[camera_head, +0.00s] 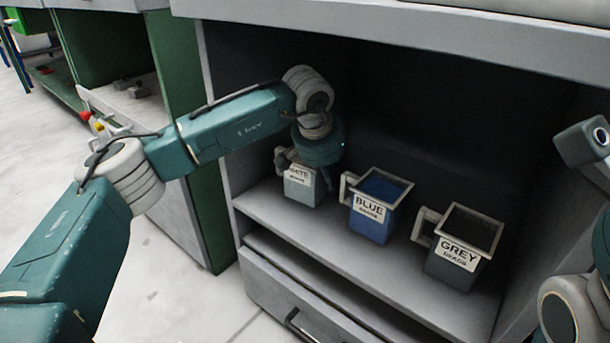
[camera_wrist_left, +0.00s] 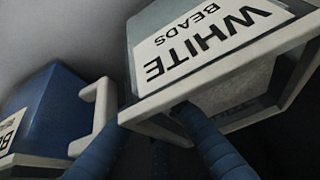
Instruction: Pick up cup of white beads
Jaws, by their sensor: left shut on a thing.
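The cup of white beads (camera_head: 301,190) is a pale square cup at the left of the shelf, with part of its label hidden in the head view. My left gripper (camera_head: 308,160) is over it from above, and its fingers are mostly hidden there. In the left wrist view the cup's white label (camera_wrist_left: 205,35) reads WHITE BEADS, and pale beads (camera_wrist_left: 232,92) show inside the rim. My blue left fingers (camera_wrist_left: 155,125) are shut on the cup at its rim or handle side; I cannot tell exactly which part. Whether the cup touches the shelf is unclear. My right gripper is out of view.
A blue beads cup (camera_head: 376,222) stands just right of the white one, its handle close by. A grey beads cup (camera_head: 455,268) stands further right. The shelf (camera_head: 275,205) has side walls and a low top (camera_head: 400,35). Bare shelf lies in front of the cups.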

